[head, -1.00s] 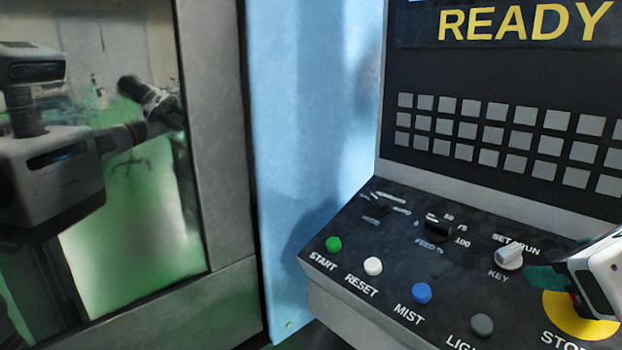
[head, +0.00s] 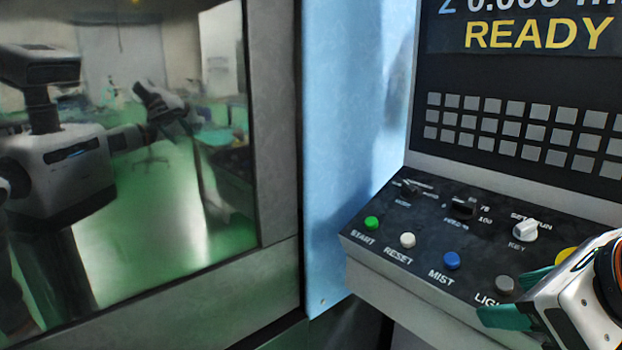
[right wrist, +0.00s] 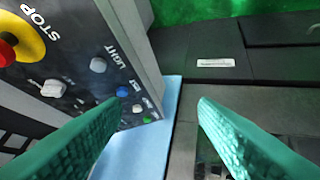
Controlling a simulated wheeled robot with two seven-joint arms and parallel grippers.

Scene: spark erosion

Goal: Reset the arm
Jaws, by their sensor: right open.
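My right gripper (head: 503,297) is at the lower right of the head view, open with teal fingers and nothing between them. It overlaps the panel's front right part, near the grey LIGHT button (head: 504,284). In the right wrist view the open fingers (right wrist: 160,105) point past the panel's side, with an empty gap between them. The yellow STOP surround (head: 565,256) is partly hidden behind the gripper in the head view; the red STOP button (right wrist: 6,52) shows in the right wrist view. My left gripper is not directly in view.
The sloped control panel (head: 395,270) carries green START (head: 372,223), white RESET (head: 407,240), blue MIST (head: 452,260) and a key switch (head: 524,231). The screen (head: 530,35) reads READY. A glass door (head: 150,220) at left reflects a robot.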

